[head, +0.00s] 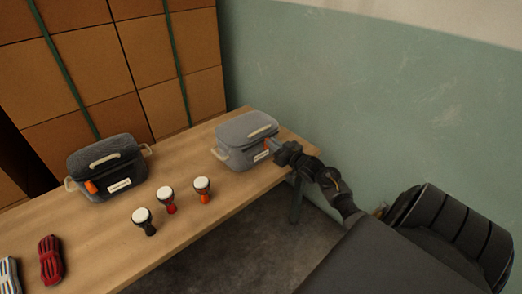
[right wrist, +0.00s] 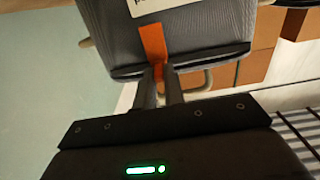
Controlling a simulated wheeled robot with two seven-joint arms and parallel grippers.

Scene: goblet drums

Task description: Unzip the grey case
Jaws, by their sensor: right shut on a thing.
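The grey case (head: 240,157) stands on the wooden table near its far right end, with its lid down. A white label and a beige handle show on it. In the right wrist view the grey case (right wrist: 205,45) fills the top, with an orange zipper pull (right wrist: 152,38) on its side. My right gripper (head: 277,147) is at the right end of the grey case. In the wrist view its fingers (right wrist: 160,75) are shut on the end of the orange pull. My left gripper is out of view.
A dark case (head: 107,172) with an orange pull stands left on the table (head: 190,225). Three small goblet drums (head: 167,202) stand between the cases, toward the front edge. Red and blue-grey bundles (head: 50,260) lie front left. A green wall (head: 330,85) is close behind.

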